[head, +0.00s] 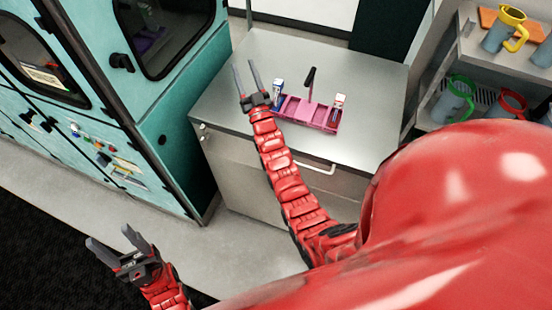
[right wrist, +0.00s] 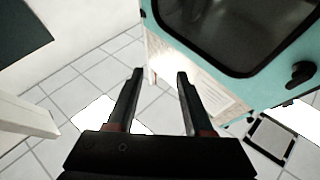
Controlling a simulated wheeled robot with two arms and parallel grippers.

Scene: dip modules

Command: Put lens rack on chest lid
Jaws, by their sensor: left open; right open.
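A pink rack (head: 306,113) with an upright dark handle stands on the grey metal top (head: 355,75) of a low cabinet, which looks like the chest lid. Small blue, white and red items sit at its ends. I take it for the lens rack. My right gripper (head: 244,64) is open and empty, above the left part of this top, left of the rack. The right wrist view shows its open fingers (right wrist: 158,75) with nothing between them. My left gripper (head: 108,235) is open and empty at the lower left, away from the rack, over the floor.
A teal machine (head: 165,100) with dark windows and handles stands left of the metal top. A purple item (head: 148,38) shows behind one window. A shelf (head: 480,55) with several coloured-handled jugs is at right. The metal top has bare room behind and right of the rack.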

